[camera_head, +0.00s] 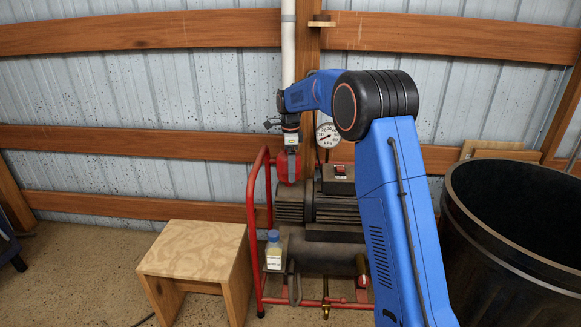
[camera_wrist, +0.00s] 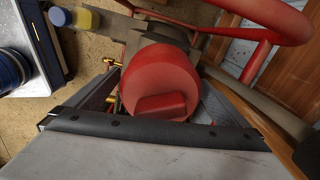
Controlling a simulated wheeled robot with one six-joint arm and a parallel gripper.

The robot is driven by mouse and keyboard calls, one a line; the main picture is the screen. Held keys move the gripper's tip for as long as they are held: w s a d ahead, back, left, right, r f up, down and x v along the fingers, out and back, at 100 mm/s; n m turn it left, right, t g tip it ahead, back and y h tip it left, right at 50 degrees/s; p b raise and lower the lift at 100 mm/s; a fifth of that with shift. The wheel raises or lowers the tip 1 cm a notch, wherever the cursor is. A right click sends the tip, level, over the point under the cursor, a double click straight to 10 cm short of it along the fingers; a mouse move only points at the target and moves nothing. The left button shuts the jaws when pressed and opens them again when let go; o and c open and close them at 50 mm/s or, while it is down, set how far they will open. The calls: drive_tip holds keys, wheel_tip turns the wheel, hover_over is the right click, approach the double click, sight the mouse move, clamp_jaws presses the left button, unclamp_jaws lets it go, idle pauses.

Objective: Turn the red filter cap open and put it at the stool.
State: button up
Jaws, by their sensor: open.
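The red filter cap (camera_wrist: 157,72) is a round red disc with a raised grip bar, filling the middle of the wrist view. In the head view the cap (camera_head: 289,168) sits upright on the compressor, beside its red tube frame. My gripper (camera_head: 290,150) points down right above it. In the wrist view its open fingers (camera_wrist: 158,103) stand on either side of the cap; contact cannot be told. The wooden stool (camera_head: 196,249) stands on the floor left of the compressor, its top bare.
The compressor (camera_head: 336,212) carries a gauge (camera_head: 327,135) and a switch box (camera_head: 338,179). A bottle with a blue lid (camera_head: 273,250) is at its front left. A black bin (camera_head: 515,235) stands at the right. A white pipe (camera_head: 288,45) runs down the wall behind my arm.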

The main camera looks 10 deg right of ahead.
drive_tip(key=shift+r, duration=3)
drive_tip(key=shift+d, duration=0.1)
